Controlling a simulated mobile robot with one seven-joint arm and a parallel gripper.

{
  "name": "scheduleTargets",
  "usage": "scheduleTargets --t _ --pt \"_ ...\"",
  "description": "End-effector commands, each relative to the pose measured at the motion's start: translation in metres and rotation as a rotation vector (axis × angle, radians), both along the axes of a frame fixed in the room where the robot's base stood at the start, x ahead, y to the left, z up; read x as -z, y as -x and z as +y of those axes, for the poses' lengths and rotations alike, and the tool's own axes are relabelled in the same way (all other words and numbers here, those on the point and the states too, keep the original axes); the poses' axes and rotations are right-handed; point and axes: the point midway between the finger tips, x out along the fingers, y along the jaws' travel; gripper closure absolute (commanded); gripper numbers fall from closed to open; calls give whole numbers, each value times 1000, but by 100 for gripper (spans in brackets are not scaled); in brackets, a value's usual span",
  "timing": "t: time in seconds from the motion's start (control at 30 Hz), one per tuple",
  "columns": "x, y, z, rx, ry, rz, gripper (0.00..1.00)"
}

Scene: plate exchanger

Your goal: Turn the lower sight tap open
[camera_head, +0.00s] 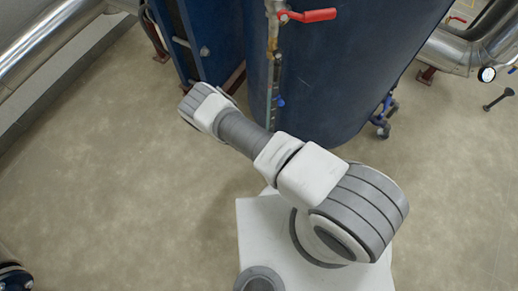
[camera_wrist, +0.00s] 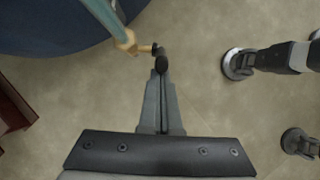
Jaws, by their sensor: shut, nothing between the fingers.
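In the wrist view, a brass fitting (camera_wrist: 126,41) sits at the lower end of the pale sight tube (camera_wrist: 103,14), beside the dark blue tank (camera_wrist: 50,28). A short stem runs right from it to a small dark end piece (camera_wrist: 159,52), which looks like the lower tap's handle. My gripper (camera_wrist: 162,72) is shut and empty, its fingertips at or just below that dark piece in the picture. I cannot tell whether they touch. In the head view, the sight tube (camera_head: 272,85) runs down the tank's front; my arm hides its lower end and my gripper.
A red lever (camera_head: 307,16) sticks out right at the top of the sight tube. Blue valves (camera_head: 381,125) stand at the tank's right side. Round grey feet (camera_wrist: 238,64) with dark bars show at the right of the wrist view. The floor at left is clear.

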Motion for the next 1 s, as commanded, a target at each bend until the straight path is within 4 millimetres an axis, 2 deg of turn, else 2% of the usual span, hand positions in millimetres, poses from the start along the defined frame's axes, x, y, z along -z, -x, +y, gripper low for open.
scheduleTargets --t 0.1,0.4,1.0 --pt "-5 -1 -3 2 3 1 100" --pt "-11 -2 -15 4 -138 23 100" --pt "-14 -5 -25 1 -133 21 100"
